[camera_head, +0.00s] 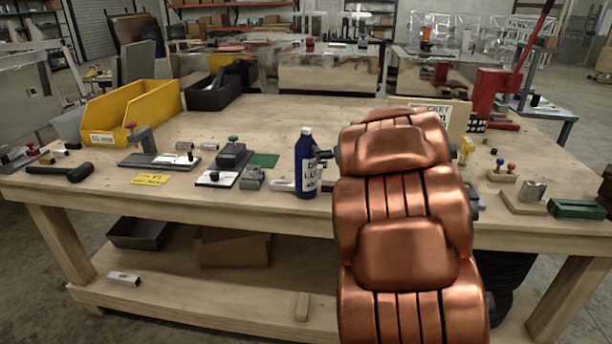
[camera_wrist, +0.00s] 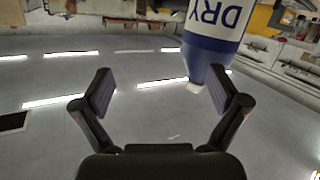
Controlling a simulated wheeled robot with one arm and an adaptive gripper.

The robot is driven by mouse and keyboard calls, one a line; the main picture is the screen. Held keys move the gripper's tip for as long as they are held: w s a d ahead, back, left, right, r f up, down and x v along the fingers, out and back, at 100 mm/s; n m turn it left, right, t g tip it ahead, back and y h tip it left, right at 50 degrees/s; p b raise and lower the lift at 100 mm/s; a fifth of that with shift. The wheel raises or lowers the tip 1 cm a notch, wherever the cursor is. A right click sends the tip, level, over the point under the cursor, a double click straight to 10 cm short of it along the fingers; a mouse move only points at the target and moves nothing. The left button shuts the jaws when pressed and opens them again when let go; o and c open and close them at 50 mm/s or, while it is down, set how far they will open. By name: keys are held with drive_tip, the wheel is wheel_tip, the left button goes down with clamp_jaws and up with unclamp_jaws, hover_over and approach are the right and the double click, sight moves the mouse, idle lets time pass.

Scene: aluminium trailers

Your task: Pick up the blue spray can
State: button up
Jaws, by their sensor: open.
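The blue spray can (camera_head: 306,168) stands upright near the front edge of the workbench in the head view. It has a white cap and a white label band reading "DRY". My copper-coloured arm is just right of it and hides most of my gripper; a dark piece of the gripper shows close to the can's right side. In the wrist view my gripper (camera_wrist: 160,72) is open, with nothing held. The can (camera_wrist: 208,45) appears upside down there, at the upper right, near the right fingertip and off-centre from the gap. I cannot tell whether they touch.
The workbench (camera_head: 300,117) holds a yellow bin (camera_head: 135,105), a black bin (camera_head: 213,92), a black mallet (camera_head: 68,172) and a small clamp block (camera_head: 232,155) left of the can. A red press (camera_head: 490,92) stands at the right. The bench middle behind the can is clear.

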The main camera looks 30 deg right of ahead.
sight(306, 152)
wheel_tip(306, 152, down, 4)
drive_tip(key=a+n+t+y+b, duration=0.2)
drive_tip(key=n+y, duration=0.1)
drive_tip(key=y, duration=0.4)
drive_tip(key=shift+a+x, duration=0.2)
drive_tip(key=shift+x, duration=0.95)
drive_tip(key=shift+a+x, duration=0.15)
drive_tip(key=shift+x, duration=1)
drive_tip(key=shift+a+x, duration=0.2)
drive_tip(key=shift+x, duration=0.95)
drive_tip(key=shift+s, duration=0.2)
drive_tip(key=c, duration=1.6)
